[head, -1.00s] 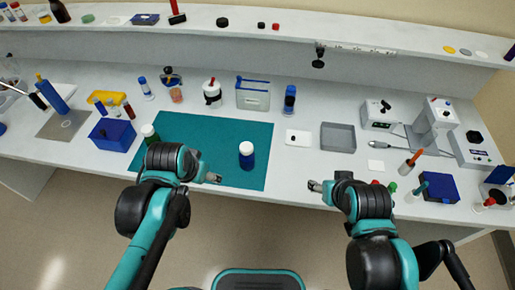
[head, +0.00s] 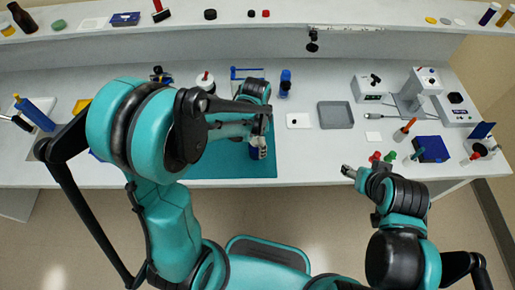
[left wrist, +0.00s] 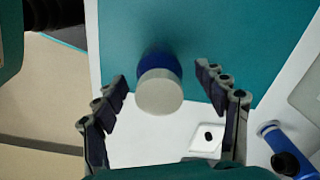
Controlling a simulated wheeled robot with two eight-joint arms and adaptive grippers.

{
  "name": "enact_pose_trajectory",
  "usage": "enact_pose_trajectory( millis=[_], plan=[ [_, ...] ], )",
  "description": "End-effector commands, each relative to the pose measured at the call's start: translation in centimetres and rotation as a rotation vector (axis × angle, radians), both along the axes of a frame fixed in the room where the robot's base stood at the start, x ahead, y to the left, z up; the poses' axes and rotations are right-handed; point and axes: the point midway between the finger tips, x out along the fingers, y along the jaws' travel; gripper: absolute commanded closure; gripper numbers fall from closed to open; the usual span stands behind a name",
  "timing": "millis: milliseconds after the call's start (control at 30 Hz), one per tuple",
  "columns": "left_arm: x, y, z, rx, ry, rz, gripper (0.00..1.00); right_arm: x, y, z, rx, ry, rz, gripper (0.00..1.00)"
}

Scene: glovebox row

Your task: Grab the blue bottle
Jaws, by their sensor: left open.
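The blue bottle (head: 255,153) with a white cap stands on the teal mat (head: 225,170), mostly hidden behind my left gripper in the head view. In the left wrist view I see its white cap (left wrist: 159,92) and part of its blue body (left wrist: 158,64). My left gripper (head: 258,143) is open, with one finger on each side of the bottle and gaps showing between fingers and bottle. My right gripper (head: 347,171) is over the table's front edge, away from the bottle; its jaw opening is too small to tell.
A white card (head: 298,121) and a grey tray (head: 335,115) lie to the right. A blue box (head: 430,149) and several small tools are further right. My left arm hides much of the left bench.

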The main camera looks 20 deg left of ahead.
Motion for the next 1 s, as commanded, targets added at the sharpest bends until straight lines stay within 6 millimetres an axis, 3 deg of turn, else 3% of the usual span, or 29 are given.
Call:
enact_pose_trajectory(
  millis=[33,200,500,567,733,1000],
  plan=[
    [0.0,-0.1,-1.2,0.000,0.000,0.000,0.28,0.0,0.0,-0.7,0.000,0.000,0.000,0.41],
    [0.0,-0.1,-3.5,0.001,-0.001,0.001,0.28,0.0,0.0,-1.6,0.000,0.000,0.000,0.41],
    [0.0,-0.1,-4.0,0.000,-0.001,0.002,0.28,0.0,0.0,-1.6,0.000,0.000,0.000,0.41],
    [0.0,-0.1,-4.0,0.000,-0.001,0.002,0.39,0.0,0.0,-1.6,0.000,0.000,0.000,0.41],
    [0.0,-0.1,-4.0,0.000,-0.001,0.002,0.83,0.0,0.0,-1.6,0.000,0.000,0.000,0.41],
    [0.0,-0.1,-4.0,0.000,-0.001,0.002,0.85,0.0,0.0,-1.6,0.000,0.000,0.000,0.41]
  ],
)
